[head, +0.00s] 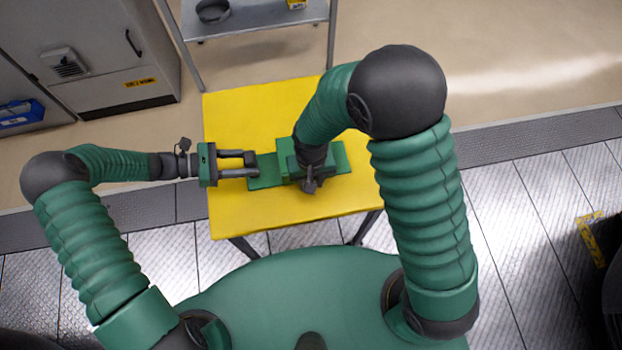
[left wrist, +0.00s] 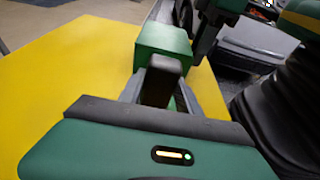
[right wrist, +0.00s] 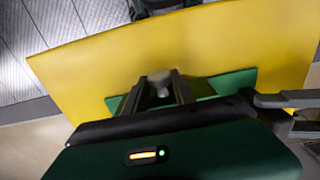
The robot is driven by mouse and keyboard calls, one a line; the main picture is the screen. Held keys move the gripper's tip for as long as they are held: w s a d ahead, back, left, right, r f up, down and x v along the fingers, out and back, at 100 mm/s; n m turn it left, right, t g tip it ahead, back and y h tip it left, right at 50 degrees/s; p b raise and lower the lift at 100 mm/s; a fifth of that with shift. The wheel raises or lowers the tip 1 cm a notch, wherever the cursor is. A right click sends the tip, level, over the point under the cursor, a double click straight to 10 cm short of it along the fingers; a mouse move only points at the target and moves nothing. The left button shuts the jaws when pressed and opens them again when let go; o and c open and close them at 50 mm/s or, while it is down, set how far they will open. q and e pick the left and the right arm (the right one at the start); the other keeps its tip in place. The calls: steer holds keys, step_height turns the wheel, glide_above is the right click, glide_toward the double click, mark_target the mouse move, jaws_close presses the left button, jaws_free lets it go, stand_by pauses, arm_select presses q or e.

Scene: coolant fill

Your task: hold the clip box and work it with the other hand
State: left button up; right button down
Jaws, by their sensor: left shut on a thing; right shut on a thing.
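The green clip box (head: 287,150) is on the yellow table, with flat green parts (head: 265,172) reaching out beside it. My left gripper (head: 256,165) comes in from the left and is shut at the box's left end. In the left wrist view a dark block (left wrist: 161,78) sits between its fingers, in front of the green box (left wrist: 163,38). My right gripper (head: 311,185) reaches down over the box and is shut. In the right wrist view a small grey piece (right wrist: 160,80) is between its fingers, above green surface (right wrist: 233,83). My right arm hides part of the box.
The yellow table (head: 240,110) is bare around the box. A grey shelf (head: 260,20) with a dark round item (head: 212,10) stands behind. A grey cabinet (head: 110,55) is at the upper left. Metal plate flooring (head: 530,220) lies right.

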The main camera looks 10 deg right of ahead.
steer(key=s, duration=0.8)
steer(key=shift+a, duration=0.1)
steer(key=shift+w, duration=0.1)
steer(key=c, duration=1)
jaws_free()
step_height(320, 180, up, 12)
steer(key=shift+w, duration=0.1)
